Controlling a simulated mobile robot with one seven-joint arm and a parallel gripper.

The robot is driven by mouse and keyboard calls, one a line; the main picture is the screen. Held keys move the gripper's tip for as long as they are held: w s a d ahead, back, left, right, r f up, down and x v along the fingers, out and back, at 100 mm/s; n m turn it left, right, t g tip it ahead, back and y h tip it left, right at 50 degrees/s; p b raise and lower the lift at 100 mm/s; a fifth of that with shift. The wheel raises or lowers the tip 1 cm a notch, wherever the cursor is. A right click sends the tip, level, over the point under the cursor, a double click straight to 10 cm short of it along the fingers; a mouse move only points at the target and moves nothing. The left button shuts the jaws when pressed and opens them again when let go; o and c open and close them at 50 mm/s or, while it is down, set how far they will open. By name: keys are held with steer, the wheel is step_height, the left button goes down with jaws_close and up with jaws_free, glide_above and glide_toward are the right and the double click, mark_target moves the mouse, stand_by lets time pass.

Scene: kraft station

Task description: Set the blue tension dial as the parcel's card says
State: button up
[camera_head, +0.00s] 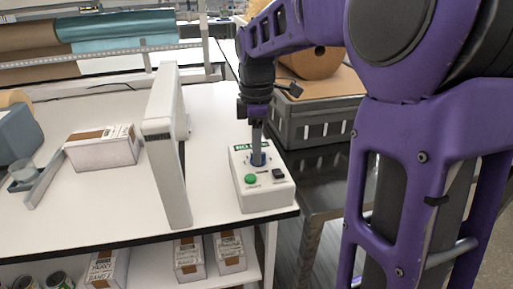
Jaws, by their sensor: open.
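The blue tension dial (259,159) sits on top of a white control box (266,199) at the right front corner of the white table. Only part of the dial shows beneath my gripper. My gripper (257,150) points down right over the dial, its fingers at or around it; I cannot tell whether they touch it. The dial's setting is hidden. A white parcel (103,152) with brown tape and printed labels lies on the table at left. Its print is too small to read, and I cannot tell which label is the card.
The box also has a green button (250,179) and a black switch (278,173). A tall white frame (162,140) stands between parcel and box. A grey crate (312,118) is at right behind the box. More boxes (190,262) stand on the shelf below.

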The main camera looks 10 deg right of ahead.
steer(key=shift+c, duration=0.3)
jaws_close()
